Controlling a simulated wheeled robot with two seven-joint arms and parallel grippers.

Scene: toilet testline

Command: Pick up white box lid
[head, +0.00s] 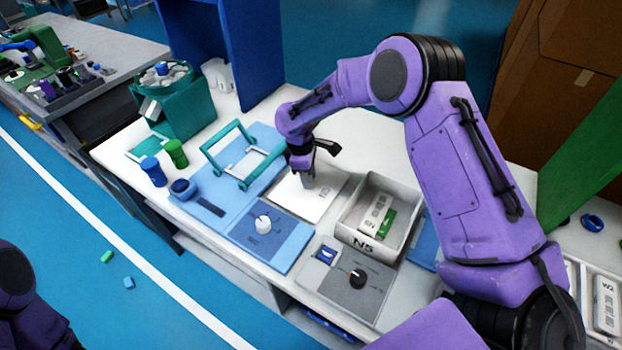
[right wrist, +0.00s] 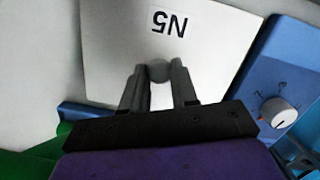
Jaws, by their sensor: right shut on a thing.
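The white box lid (head: 322,204) with an N5 label lies on the bench beside the open white N5 box (head: 345,236). My right gripper (head: 308,178) reaches down onto the lid from above. In the right wrist view, the fingers (right wrist: 158,76) are shut on the round grey knob (right wrist: 158,69) at the middle of the lid (right wrist: 208,58). I cannot tell whether the lid is clear of the bench. My left gripper is outside the head view.
A blue panel with a white dial (head: 264,226) lies in front of the lid. A grey panel with a black knob (head: 357,279) is in front of the box. A teal frame (head: 240,150) stands left. Blue and green cylinders (head: 176,153) stand farther left. A tall blue partition (head: 250,50) rises behind.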

